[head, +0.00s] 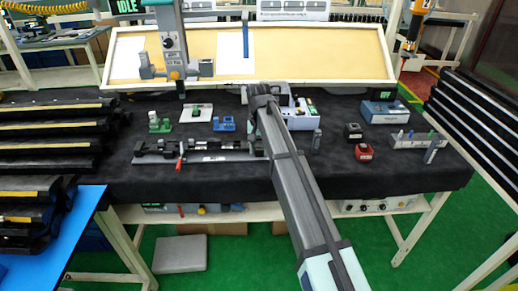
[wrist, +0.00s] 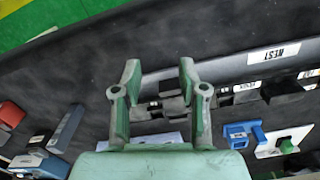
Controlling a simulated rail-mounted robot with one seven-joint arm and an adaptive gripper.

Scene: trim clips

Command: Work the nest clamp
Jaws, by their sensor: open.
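The nest fixture (head: 205,158) is a long grey rail with black blocks, lying along the front of the black table. A clamp lever with a red handle (head: 180,160) stands up near its left part in the head view. In the wrist view the fixture's rail (wrist: 230,70) with a NEST label runs beyond my gripper, and the red handle is out of frame. My gripper (wrist: 160,76) is open and empty, with black blocks of the fixture's end seen between and beyond its fingers. I cannot tell the height gap. My arm hides the gripper in the head view.
A blue fixture (head: 224,124), a green-and-white fixture (head: 196,113) and a green block (head: 159,123) stand behind the rail. A red box (head: 364,152), a black box (head: 353,132) and a grey rack (head: 418,141) are to the right. Table in front of the rail is clear.

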